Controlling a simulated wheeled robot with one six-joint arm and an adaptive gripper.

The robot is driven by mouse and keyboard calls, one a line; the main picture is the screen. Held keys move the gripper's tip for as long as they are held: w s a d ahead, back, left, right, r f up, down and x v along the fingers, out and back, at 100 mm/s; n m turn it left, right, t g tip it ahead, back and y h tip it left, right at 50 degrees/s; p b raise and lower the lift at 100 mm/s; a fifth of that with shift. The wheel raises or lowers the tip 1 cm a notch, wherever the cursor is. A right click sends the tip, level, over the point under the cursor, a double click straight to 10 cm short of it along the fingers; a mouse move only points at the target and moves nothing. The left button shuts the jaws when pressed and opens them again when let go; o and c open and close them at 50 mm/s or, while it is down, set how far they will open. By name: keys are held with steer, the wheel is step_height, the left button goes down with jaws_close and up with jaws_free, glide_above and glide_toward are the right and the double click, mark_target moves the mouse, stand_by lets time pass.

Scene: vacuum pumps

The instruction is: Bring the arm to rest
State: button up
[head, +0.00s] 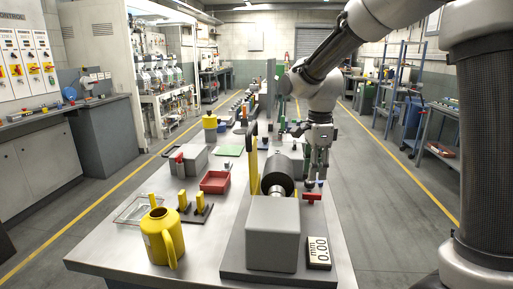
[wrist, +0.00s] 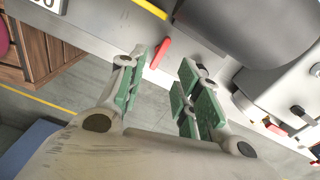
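My gripper (head: 317,182) hangs from my arm, fingers down, by the right edge of the long grey workbench (head: 205,262), beside a dark round cylinder (head: 279,172). In the wrist view, the two green-padded fingers of my gripper (wrist: 162,85) stand apart with nothing between them. A red bar (wrist: 160,53) shows beyond the fingers at the bench edge, with grey floor below. The same red bar (head: 312,196) shows in the head view just below my gripper. I cannot tell the exact gap between them.
A grey block (head: 273,233) and a display reading 0.00 mm (head: 318,252) sit at the bench's near end. A yellow jug (head: 162,238), a red tray (head: 215,182) and a clear tray (head: 138,208) stand to the left. Floor right of the bench is clear.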

steer(key=s+d+r+n+t, duration=0.1)
steer(key=s+d+r+n, duration=0.1)
steer(key=s+d+n, duration=0.3)
steer(key=s+d+r+n+t, duration=0.2)
steer(key=s+d+n, duration=0.3)
steer(key=s, duration=0.6)
steer(key=s+d+r+n+t, duration=0.1)
steer(key=s+d+r+n, duration=0.2)
steer(key=s+d+n, duration=0.2)
steer(key=s+n, duration=0.2)
steer(key=s, duration=0.1)
steer(key=shift+r+n, duration=0.2)
steer(key=shift+n, duration=0.2)
